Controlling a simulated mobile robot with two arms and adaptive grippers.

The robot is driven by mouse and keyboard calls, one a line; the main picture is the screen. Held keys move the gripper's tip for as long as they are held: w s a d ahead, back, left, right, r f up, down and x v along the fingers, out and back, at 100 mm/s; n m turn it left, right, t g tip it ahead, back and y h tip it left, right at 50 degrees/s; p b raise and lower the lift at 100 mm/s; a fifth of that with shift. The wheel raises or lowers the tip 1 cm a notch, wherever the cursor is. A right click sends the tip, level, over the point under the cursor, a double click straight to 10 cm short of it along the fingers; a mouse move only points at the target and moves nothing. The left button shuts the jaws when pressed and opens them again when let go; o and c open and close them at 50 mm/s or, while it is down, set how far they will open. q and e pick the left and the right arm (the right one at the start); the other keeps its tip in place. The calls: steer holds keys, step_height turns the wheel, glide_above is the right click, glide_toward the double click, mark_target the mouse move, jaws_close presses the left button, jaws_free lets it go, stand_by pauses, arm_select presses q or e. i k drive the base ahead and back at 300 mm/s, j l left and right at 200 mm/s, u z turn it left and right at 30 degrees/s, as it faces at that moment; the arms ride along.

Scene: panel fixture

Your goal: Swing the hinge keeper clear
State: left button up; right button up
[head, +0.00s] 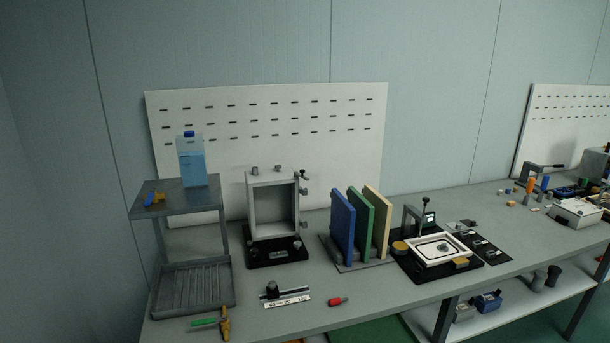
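A grey upright panel fixture (250,209) with an open frame stands on a black base (279,258) at the centre-left of the bench. Small grey fittings (304,207) stick out along its right side, with a black knob (303,175) at the upper right corner. Two small knobs sit on its top edge. I cannot tell which fitting is the hinge keeper, or its exact position. Blue (342,224), green (361,222) and cream (378,219) panels stand upright in a rack just right of the fixture. Neither of my grippers is in view.
A grey two-tier stand (182,200) holding a blue bottle (191,162) is on the left. A black-based device with a white tray (440,250) is right of the rack. A red-handled item (337,301) and a ruler-like strip (287,302) lie in front. The bench (384,290) is clear at front centre.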

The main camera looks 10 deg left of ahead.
mark_target(296, 174)
steer(key=i+l+z, duration=0.2)
steer(key=i+l, duration=0.8)
steer(key=i, duration=0.1)
